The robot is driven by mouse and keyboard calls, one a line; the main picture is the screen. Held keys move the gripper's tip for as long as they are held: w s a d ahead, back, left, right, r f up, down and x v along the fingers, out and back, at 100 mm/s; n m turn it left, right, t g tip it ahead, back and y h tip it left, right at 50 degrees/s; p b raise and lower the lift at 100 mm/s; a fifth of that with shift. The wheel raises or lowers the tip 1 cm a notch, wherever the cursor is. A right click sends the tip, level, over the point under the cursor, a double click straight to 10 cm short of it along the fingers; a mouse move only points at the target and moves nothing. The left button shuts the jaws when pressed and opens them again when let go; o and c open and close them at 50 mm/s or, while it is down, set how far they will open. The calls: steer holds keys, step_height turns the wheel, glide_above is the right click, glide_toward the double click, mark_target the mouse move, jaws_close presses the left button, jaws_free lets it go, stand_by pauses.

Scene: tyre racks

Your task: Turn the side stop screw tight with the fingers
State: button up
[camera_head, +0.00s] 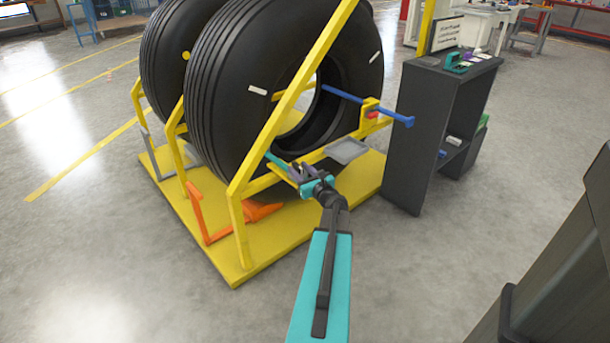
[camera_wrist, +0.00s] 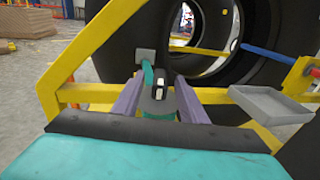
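The side stop screw (camera_wrist: 147,75) is a short teal rod with a grey square pad (camera_wrist: 145,55) at its far end, close to the near tyre's side; I cannot tell whether the pad touches. In the head view the screw (camera_head: 276,160) sticks out at the yellow frame's near side. A dark knob with a white mark (camera_wrist: 159,86) faces the wrist camera. My gripper (camera_wrist: 158,92) has its two purple fingers on either side of the knob, with a gap visible between them. In the head view my gripper (camera_head: 299,173) is at the screw's near end, and its fingertips are small there.
Two big black tyres (camera_head: 222,95) stand in the yellow rack (camera_head: 245,262). A blue bar (camera_head: 390,115) sticks out to the right. A grey tray (camera_wrist: 270,103) is right of my gripper. An orange pedal (camera_head: 262,211) lies low; a dark cabinet (camera_head: 418,150) stands right.

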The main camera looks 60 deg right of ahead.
mark_target(293, 163)
steer(key=shift+x, duration=2.7)
jaws_close()
